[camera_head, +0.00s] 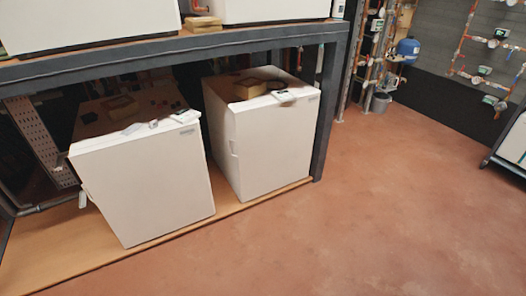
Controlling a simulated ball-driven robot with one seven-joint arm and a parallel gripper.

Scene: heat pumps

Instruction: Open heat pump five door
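Two white box-shaped heat pumps stand on the lower shelf: a left one (150,183) and a right one (273,147). Each has a flat front door with a small dark label near its upper right corner. The right unit's door looks closed, with a notch at its left edge. The left unit's front stands out slightly at its left edge; I cannot tell whether it is ajar. No number is readable, so I cannot tell which is heat pump five. My gripper is not in view.
A dark metal rack frame (331,105) surrounds the units, with a wooden lower shelf (150,236). Two more white units (85,20) (270,9) stand above. Loose parts lie on the lower units. Reddish floor (380,200) is clear at right. A grey bucket (381,103) stands at the back.

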